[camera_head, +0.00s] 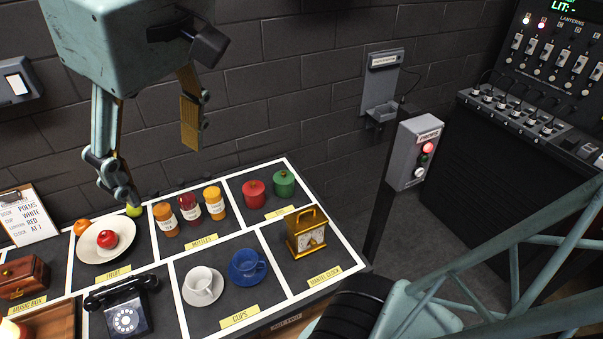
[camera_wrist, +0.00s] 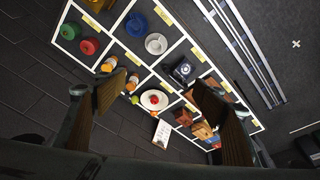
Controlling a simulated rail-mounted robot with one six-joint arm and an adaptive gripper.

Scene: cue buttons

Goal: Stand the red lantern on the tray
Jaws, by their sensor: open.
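My gripper (camera_head: 159,175) is open and empty above the back left of the display table; the wrist view shows its fingers apart (camera_wrist: 155,88). I cannot pick out the red lantern for certain. A rounded red lidded object (camera_head: 255,193) stands beside a green one (camera_head: 284,183) in the back right compartment, well right of my gripper; the red one also shows in the wrist view (camera_wrist: 88,46). A glowing pale thing (camera_head: 12,330) is cut off at the lower left corner, by a brown wooden tray-like surface (camera_head: 55,318).
The table holds a fruit plate (camera_head: 86,247), several bottles, a black telephone (camera_head: 124,312), white (camera_head: 203,284) and blue (camera_head: 247,266) cups, a gold clock (camera_head: 306,236) and a music box (camera_head: 24,277). A post with a button box (camera_head: 412,155) and a lantern panel (camera_head: 560,45) stand right.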

